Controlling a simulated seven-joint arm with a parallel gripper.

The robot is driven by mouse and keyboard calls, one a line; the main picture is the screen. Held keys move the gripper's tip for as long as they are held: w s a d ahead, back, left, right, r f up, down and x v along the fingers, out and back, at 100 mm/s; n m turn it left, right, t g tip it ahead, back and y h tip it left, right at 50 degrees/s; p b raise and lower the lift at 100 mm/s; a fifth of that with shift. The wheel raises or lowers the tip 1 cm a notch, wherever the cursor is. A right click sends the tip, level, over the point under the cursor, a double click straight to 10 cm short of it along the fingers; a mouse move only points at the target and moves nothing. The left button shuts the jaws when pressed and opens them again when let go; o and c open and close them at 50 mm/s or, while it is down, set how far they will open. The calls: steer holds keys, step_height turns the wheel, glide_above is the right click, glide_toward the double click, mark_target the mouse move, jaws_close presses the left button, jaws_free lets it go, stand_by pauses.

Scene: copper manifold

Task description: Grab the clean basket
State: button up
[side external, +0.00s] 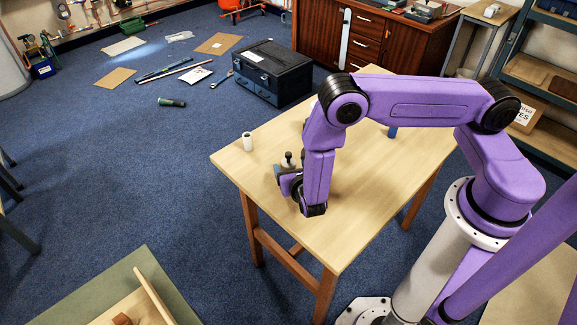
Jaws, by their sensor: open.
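No basket can be made out in this view. My purple arm reaches over the light wooden table (345,232), and my gripper (281,178) is low over its left part. The gripper is open; its fingers are small here and partly hidden by my wrist. A small dark-topped fitting with a pale base (288,160) stands right beside the fingers; I cannot tell whether they touch it. A white cylinder (247,142) stands upright near the table's left corner, apart from the gripper. A blue piece (392,132) shows behind my arm, mostly hidden.
A black toolbox (272,72) stands on the blue carpet behind the table. A wooden cabinet (398,40) and shelves (540,72) line the back and right. A wooden tray edge (155,295) shows at bottom left. The table's front is clear.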

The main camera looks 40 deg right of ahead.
mark_target(287, 161)
steer(key=x, duration=0.5)
steer(key=shift+r, duration=0.1)
steer(key=shift+c, duration=0.3)
steer(key=shift+a, duration=0.1)
steer(key=c, duration=1)
steer(key=shift+r, duration=0.1)
